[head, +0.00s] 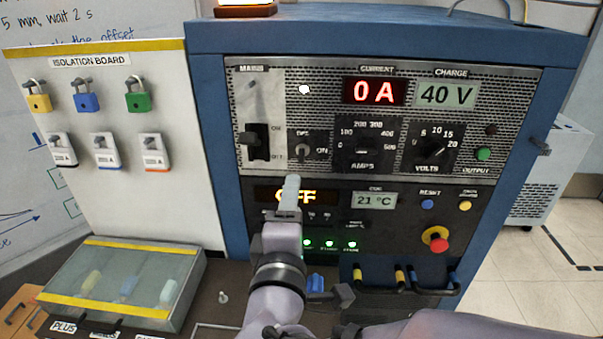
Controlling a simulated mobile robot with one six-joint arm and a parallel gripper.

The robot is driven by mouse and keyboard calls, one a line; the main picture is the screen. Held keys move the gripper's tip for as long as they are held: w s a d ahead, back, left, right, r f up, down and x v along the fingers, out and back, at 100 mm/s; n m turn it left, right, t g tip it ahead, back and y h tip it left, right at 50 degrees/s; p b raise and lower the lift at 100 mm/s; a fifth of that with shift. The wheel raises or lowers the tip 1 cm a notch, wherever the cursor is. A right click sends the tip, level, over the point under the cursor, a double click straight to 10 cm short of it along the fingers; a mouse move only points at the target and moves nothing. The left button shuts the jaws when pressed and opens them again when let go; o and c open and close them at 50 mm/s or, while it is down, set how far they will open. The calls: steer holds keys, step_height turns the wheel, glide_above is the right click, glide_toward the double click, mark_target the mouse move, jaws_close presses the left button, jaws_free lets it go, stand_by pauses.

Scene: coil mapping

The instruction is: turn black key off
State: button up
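A small rotary switch (303,150) sits on the upper panel, with OFF printed above it and ON to its right. It looks dark, and I cannot tell whether a key is in it or which way it points. My gripper (291,182) points up in front of the lower panel, just below that switch, and covers part of the orange display (268,195), which seems to read OFF. Its fingers overlap in this view, so their opening is unclear. No held thing shows. To the left is the black MAINS lever (257,141), marked ON and OFF.
The current display (374,91) reads 0 A and the charge display (446,95) reads 40 V. A red emergency knob (436,239) and black handles (405,281) stick out at lower right. Padlocks (86,102) hang on the left board above a clear-lidded box (125,277).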

steer(key=s, duration=0.3)
steer(key=shift+s+a+b, duration=0.1)
steer(key=shift+s+b, duration=0.2)
steer(key=shift+b, duration=0.1)
steer(key=s+d+f+m+g+y, duration=0.1)
steer(key=s+d+f+m+g, duration=0.4)
steer(key=m, duration=0.6)
steer(key=s+d+f+m+g+y, duration=0.1)
steer(key=s+d+f+m+g, duration=0.5)
steer(key=m, duration=0.5)
steer(key=s+d+g, duration=0.1)
steer(key=s+d, duration=0.1)
steer(key=s, duration=0.1)
steer(key=shift+d+y, duration=0.3)
